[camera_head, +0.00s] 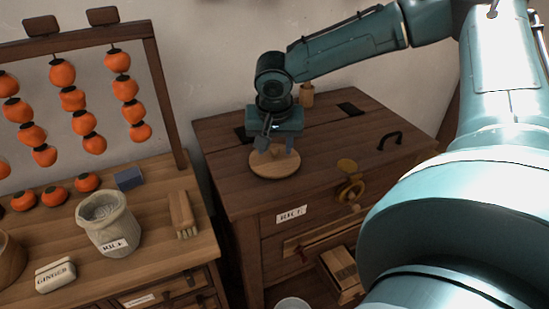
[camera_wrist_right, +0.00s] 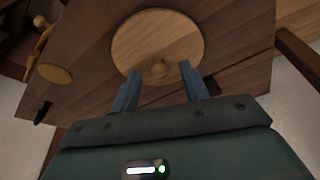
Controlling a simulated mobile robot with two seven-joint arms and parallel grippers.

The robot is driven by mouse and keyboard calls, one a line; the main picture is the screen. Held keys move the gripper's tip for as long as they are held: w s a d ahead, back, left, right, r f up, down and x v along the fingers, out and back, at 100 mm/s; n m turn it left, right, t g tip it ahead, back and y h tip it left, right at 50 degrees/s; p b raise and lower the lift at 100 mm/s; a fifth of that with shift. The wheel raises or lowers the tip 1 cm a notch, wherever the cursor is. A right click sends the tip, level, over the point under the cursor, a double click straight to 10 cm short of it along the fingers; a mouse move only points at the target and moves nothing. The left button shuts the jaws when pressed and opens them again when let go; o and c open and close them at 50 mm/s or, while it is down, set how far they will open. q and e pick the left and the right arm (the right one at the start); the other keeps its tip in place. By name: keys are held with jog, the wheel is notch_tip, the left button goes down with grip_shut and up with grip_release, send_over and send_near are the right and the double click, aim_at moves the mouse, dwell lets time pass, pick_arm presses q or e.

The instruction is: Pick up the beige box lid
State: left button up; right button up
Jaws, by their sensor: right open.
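My right gripper (camera_head: 275,147) points down over the lid. Whether the fingers touch the knob cannot be told. My left gripper is not in view.
A left-hand counter holds a RICE sack (camera_head: 107,224), a brush (camera_head: 183,215) and a GINGER block (camera_head: 55,276). Persimmons hang from a rack (camera_head: 160,90).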

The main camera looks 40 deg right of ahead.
jog(key=shift+f, duration=0.1)
grip_shut()
dwell(0.4)
